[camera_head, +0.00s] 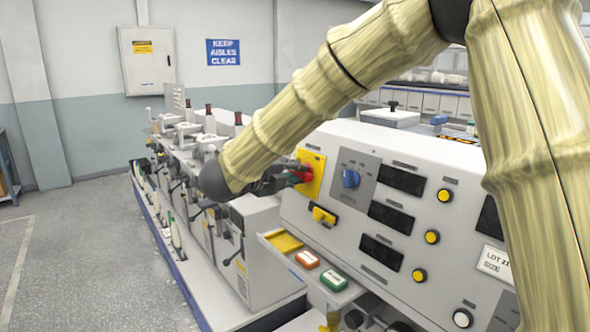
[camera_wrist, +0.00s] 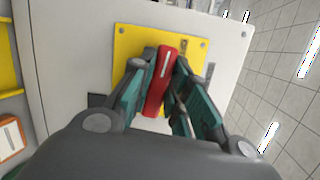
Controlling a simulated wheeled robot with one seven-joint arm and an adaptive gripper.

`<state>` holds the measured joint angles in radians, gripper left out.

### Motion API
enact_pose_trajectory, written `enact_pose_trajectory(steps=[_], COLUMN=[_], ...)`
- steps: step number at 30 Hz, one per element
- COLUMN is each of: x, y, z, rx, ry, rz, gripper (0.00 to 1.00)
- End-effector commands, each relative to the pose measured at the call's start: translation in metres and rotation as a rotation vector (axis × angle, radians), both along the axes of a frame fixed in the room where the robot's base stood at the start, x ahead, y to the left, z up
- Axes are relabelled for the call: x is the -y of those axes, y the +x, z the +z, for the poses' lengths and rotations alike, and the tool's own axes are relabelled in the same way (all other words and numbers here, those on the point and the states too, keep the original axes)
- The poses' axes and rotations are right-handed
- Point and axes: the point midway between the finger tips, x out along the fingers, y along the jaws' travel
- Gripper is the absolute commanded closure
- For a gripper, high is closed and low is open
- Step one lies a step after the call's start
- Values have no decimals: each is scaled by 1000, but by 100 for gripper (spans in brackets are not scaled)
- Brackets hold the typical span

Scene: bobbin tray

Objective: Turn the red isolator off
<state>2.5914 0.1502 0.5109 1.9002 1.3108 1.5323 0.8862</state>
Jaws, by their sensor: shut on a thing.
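The red isolator (camera_wrist: 160,82) is a red handle with a white line along it, on a yellow plate (camera_wrist: 130,40) on the machine's front panel. In the wrist view the handle stands nearly upright in the picture, tilted slightly to the right at its top. My gripper (camera_wrist: 160,85) is shut on the handle, with one green-padded finger on each side of it.
Right of the yellow plate are a blue knob (camera_head: 351,179), dark displays (camera_head: 401,180) and yellow buttons (camera_head: 445,195). Below is a tray (camera_head: 318,293) with an orange block (camera_head: 307,259) and a green block (camera_head: 334,280). A row of bobbin machines stands to the left.

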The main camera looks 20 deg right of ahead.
Motion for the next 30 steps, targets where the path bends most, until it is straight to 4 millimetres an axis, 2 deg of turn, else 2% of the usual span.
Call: enact_pose_trajectory(steps=[1, 9, 25, 26, 29, 30], x=[-1, -2, -2, -2, -2, -1], y=[1, 1, 1, 1, 1, 1], z=[6, 4, 3, 3, 2, 2], rx=[-15, -99, -119, -119, -120, -120], ry=[-9, -39, -46, -46, -46, -46], rz=[9, 31, 37, 37, 36, 36], gripper=[100, 100, 100, 79, 61, 61])
